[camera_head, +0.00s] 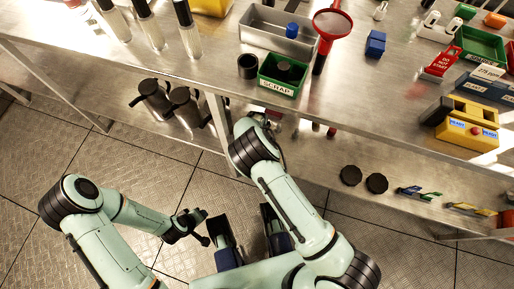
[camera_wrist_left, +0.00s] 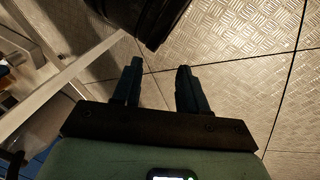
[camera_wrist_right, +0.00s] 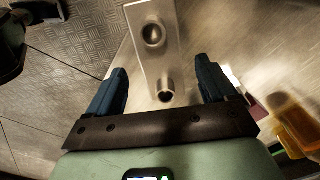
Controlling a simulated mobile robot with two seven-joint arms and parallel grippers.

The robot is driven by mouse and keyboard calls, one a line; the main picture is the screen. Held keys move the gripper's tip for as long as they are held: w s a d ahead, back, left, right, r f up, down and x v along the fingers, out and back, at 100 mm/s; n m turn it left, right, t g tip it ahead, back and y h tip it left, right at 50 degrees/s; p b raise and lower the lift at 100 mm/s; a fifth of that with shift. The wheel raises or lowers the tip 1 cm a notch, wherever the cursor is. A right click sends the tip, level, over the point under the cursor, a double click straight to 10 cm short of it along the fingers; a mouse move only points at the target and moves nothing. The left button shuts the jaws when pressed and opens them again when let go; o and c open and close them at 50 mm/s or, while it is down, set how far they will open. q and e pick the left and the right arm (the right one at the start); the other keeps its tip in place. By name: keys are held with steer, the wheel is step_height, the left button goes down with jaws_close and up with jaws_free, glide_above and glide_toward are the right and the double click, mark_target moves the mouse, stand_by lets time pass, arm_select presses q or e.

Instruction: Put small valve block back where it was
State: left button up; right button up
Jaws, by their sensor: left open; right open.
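In the right wrist view, a grey metal block (camera_wrist_right: 155,48) with a round port and a short pipe stub lies beyond and between my right fingers. It looks like the small valve block. My right gripper (camera_wrist_right: 163,78) is open, and nothing is visibly clamped between its fingers. I cannot tell whether the fingers touch the block. In the head view, the block and the right fingertips cannot be made out near the bench's front edge. My left gripper (camera_wrist_left: 157,72) is open and empty above the tiled floor.
The steel bench (camera_head: 215,62) holds a grey tray (camera_head: 262,38), a green SCRAP bin (camera_head: 283,73), a dark cup (camera_head: 248,66), a red funnel (camera_head: 332,24) and a yellow box (camera_head: 467,124). The lower shelf (camera_head: 330,155) holds dark jugs (camera_head: 153,97) and two black knobs (camera_head: 363,179).

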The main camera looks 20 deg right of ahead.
step_height(320, 180, up, 4)
steer(key=shift+r+p, duration=0.1)
steer(key=shift+p, duration=0.3)
arm_select(q)
steer(key=shift+s+d+r+g, duration=0.15)
steer(key=shift+s+d+r, duration=0.15)
steer(key=shift+s, duration=0.15)
steer(key=shift+s+d+r+g, duration=0.15)
steer(key=shift+s+r, duration=0.15)
steer(key=shift+s, duration=0.15)
